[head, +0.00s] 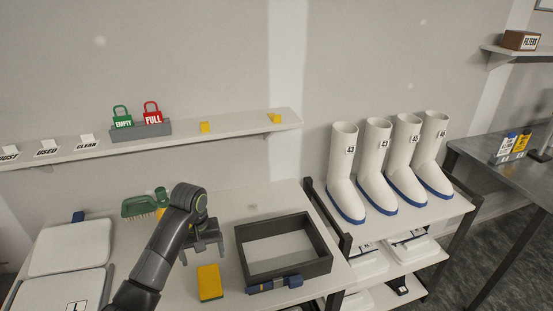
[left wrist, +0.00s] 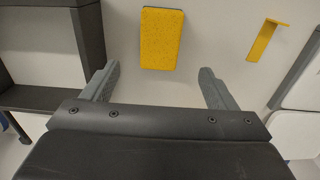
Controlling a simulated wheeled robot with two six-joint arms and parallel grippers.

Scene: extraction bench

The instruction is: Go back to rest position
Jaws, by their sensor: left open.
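My left gripper (head: 203,257) is open and empty above the bench. It hangs just behind a yellow sponge (head: 209,282) and left of a dark-framed tray. In the left wrist view, the open fingers (left wrist: 159,70) are spread with nothing between them. The yellow sponge (left wrist: 162,38) lies beyond the fingertips, apart from them. My right gripper is in neither view.
The dark-framed tray (head: 325,262) stands close to the right. A green brush (head: 138,207) lies behind my arm; white lidded boxes (head: 68,257) are at left. A yellow bracket (left wrist: 266,40) shows in the left wrist view. White boots (head: 343,175) stand on the rack.

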